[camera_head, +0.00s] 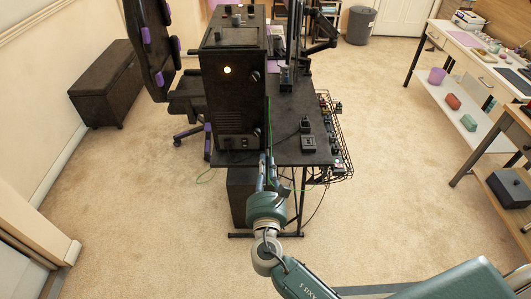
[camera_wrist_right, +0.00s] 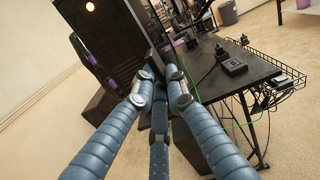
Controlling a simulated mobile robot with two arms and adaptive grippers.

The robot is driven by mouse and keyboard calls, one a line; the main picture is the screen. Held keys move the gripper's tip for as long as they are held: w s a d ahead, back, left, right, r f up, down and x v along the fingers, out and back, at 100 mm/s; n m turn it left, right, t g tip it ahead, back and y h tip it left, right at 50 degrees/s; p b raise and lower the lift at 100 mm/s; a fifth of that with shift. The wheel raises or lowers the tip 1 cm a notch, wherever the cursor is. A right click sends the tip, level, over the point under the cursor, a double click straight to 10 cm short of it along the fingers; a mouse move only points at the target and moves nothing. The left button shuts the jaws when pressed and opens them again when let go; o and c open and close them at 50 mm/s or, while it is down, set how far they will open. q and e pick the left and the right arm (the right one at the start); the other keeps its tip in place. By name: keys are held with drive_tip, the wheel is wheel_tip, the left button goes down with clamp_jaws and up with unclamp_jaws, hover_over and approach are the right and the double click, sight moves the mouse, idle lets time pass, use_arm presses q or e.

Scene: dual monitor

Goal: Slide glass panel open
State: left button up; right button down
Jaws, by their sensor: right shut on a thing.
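The black computer tower (camera_head: 228,105) stands upright on the dark desk, with a lit round light on its near face. It also shows in the wrist view (camera_wrist_right: 98,40). The glass panel (camera_wrist_right: 152,36) is the dark thin sheet along the tower's right side. My right gripper (camera_head: 266,160) is at the tower's lower near right edge. In the wrist view, the fingers of my right gripper (camera_wrist_right: 158,76) are closed on the panel's near edge, one on each side. They hide part of that edge. How far the panel stands from the tower is hard to tell. My left gripper is not in view.
The desk (camera_head: 315,150) holds small black devices (camera_head: 308,143), with a wire basket (camera_head: 335,130) along its right edge. Cables hang below. A black chair (camera_head: 185,95) is left of the tower. Carpet is clear to the right, before the side table (camera_head: 455,85).

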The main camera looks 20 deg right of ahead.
drive_tip(key=shift+v, duration=0.85)
drive_tip(key=c, duration=1.7)
unclamp_jaws()
drive_tip(key=shift+c, duration=0.2)
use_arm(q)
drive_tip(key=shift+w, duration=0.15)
use_arm(e)
drive_tip(key=v, duration=1.2)
drive_tip(key=shift+w, duration=0.1)
